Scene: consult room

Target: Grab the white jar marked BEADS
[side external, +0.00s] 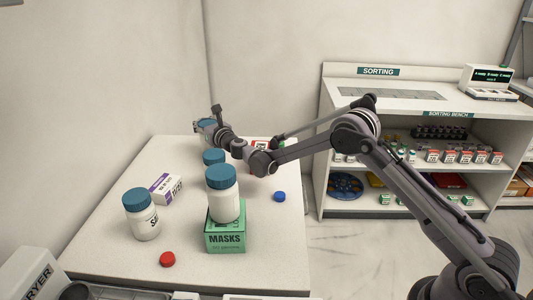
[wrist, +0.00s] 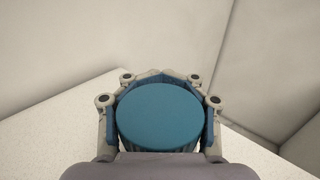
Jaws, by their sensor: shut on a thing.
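My gripper (side external: 207,125) is over the far end of the table, its fingers closed around a round blue lid (wrist: 160,116) that fills the middle of the wrist view. The body and label under this lid are hidden. One white jar with a blue lid (side external: 222,200) stands upright on the green MASKS box (side external: 225,240), with no label showing. Another such jar (side external: 143,222) stands at the left, its partial label starting with S. A further blue lid (side external: 213,157) shows behind the boxed jar. I cannot read BEADS on any jar.
A white and purple box (side external: 165,188), a red cap (side external: 167,259) and a blue cap (side external: 279,196) lie on the white table (side external: 190,225). A red and white box (side external: 260,143) is partly behind my arm. Walls rise behind the table; a sorting bench (side external: 425,113) stands right.

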